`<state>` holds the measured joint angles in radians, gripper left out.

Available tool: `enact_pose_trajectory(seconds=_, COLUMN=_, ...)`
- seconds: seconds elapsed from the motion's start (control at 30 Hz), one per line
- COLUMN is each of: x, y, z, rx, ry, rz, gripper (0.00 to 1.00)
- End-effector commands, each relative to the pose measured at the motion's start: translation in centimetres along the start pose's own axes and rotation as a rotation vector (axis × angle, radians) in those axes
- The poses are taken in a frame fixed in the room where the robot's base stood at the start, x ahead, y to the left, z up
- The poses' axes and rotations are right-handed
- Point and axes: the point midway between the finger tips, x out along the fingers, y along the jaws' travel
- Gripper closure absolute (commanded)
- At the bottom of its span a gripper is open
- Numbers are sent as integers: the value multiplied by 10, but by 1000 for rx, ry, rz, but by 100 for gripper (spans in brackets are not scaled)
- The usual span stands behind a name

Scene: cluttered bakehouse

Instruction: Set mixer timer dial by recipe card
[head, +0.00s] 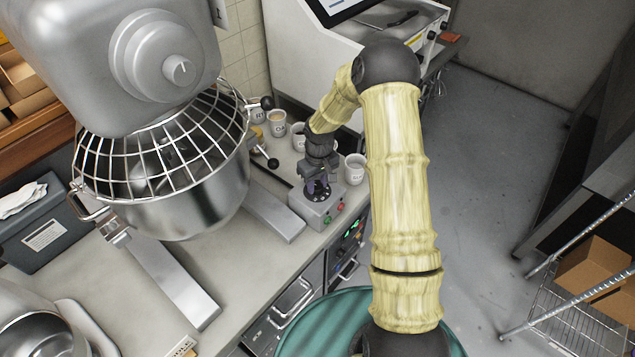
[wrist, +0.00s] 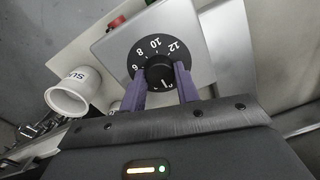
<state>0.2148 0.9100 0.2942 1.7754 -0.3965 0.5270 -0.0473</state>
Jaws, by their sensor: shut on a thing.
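The timer is a grey box (head: 308,209) on the bench beside the mixer (head: 170,170), with a red and a green button on its front. In the wrist view its black dial (wrist: 160,46) shows white numbers, 6, 8, 10 and 12 among them. My gripper (head: 317,186) is above the box. Its purple fingers (wrist: 160,84) are shut on the dial's black knob (wrist: 159,71), one on each side. A small white mark shows on the knob, but its exact setting is unclear. I cannot tell which card is the recipe card.
Several labelled white cups (head: 355,170) stand close around the timer; one cup (wrist: 70,92) shows at left in the wrist view. A mixer foot (head: 272,217) lies left of the timer. A printed card (head: 182,347) is at the bench's front edge. Open floor (head: 480,170) is at right.

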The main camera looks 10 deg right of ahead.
Motion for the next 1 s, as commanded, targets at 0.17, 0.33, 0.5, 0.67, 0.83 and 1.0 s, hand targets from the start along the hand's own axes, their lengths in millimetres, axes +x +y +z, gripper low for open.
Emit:
enact_pose_trajectory(seconds=0.17, x=0, y=0, z=0, rx=13, ry=1, rz=0, gripper=92)
enact_pose_trajectory(seconds=0.33, x=0, y=0, z=0, rx=60, ry=3, rz=0, gripper=92)
enact_pose_trajectory(seconds=0.5, x=1, y=0, z=0, rx=149, ry=7, rz=1, gripper=92)
enact_pose_trajectory(seconds=0.67, x=1, y=0, z=-1, rx=264, ry=13, rz=1, gripper=92)
enact_pose_trajectory(seconds=0.83, x=1, y=0, z=-1, rx=404, ry=19, rz=1, gripper=92)
enact_pose_trajectory(seconds=1.0, x=0, y=0, z=0, rx=532, ry=24, rz=1, gripper=92)
